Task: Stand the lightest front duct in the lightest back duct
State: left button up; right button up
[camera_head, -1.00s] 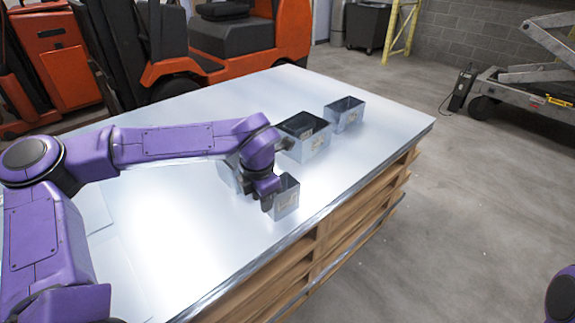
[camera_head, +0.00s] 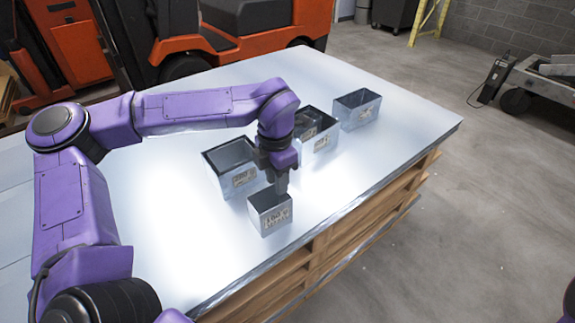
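A small open-topped metal duct (camera_head: 270,216) with a label stands upright near the table's front edge. My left gripper (camera_head: 281,186) points down at this duct's back rim. Its fingertips meet or overlap the rim, and whether they are closed on the wall is unclear. A larger duct (camera_head: 236,181) stands just behind, partly covered by the gripper. A middle duct (camera_head: 323,143) stands further back, with what looks like a smaller labelled duct (camera_head: 309,132) inside it; my wrist hides part of both. Another open duct (camera_head: 357,112) stands at the right. My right gripper is not in view.
The shiny metal table top (camera_head: 170,230) rests on stacked wooden pallets (camera_head: 335,243). Its left part and far right corner are clear. An orange forklift (camera_head: 225,45) stands behind the table, and a wheeled lift (camera_head: 540,85) stands at the right.

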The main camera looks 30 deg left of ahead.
pick_arm(q)
jog(key=f+b, duration=0.4)
jog(key=f, duration=0.1)
jog(key=f+b, duration=0.2)
jog(key=shift+s+f+b, duration=0.3)
jog(key=shift+f, duration=0.1)
jog(key=shift+s+f, duration=0.2)
jog(key=shift+f, duration=0.1)
jog(key=shift+w+f, duration=0.1)
grip_shut()
dwell(0.8)
